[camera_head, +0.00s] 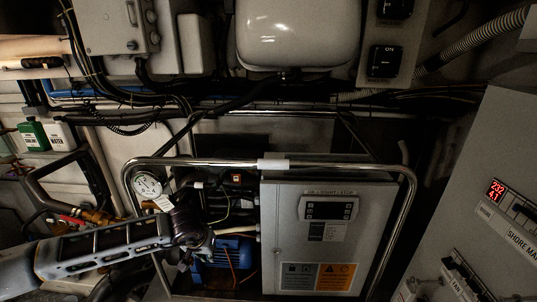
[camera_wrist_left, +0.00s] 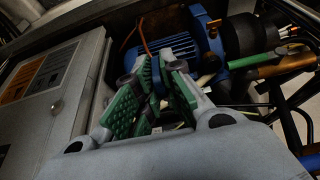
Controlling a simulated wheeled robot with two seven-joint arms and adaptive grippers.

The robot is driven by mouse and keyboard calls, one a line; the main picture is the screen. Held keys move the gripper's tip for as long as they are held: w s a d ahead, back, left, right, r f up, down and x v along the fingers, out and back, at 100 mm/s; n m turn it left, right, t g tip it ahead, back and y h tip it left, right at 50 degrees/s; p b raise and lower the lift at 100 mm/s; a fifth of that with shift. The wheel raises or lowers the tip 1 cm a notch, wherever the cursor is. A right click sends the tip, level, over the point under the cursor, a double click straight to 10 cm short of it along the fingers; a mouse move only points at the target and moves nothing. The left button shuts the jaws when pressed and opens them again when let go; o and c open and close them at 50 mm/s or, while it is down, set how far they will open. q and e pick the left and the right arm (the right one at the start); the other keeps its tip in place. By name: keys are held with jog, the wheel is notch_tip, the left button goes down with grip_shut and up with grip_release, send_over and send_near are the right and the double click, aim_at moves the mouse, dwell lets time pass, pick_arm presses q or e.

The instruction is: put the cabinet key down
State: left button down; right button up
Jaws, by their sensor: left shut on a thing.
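My left gripper (camera_head: 205,246) reaches in from the left, in front of the blue motor and beside the grey cabinet (camera_head: 286,232). In the left wrist view its green-padded fingers (camera_wrist_left: 157,82) are close together, with a narrow blue piece (camera_wrist_left: 158,76) between them. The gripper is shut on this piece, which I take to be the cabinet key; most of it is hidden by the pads. The cabinet door also shows in the left wrist view (camera_wrist_left: 75,75), with a small round lock (camera_wrist_left: 57,106) near its edge. My right gripper is not in view.
A chrome tube frame (camera_head: 215,162) surrounds the cabinet and machinery. A pressure gauge (camera_head: 147,186) and a blue motor (camera_head: 226,252) crowd the gripper, with pipes and cables around. Green and white bottles (camera_head: 33,137) stand on the left. A grey panel (camera_head: 455,215) stands at right.

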pick_arm(q)
jog(key=s+f, duration=0.4)
jog(key=f, duration=0.6)
jog(key=s+f, duration=0.4)
jog(key=f, duration=0.5)
jog(key=shift+s+f, duration=0.2)
jog(key=shift+f, duration=0.15)
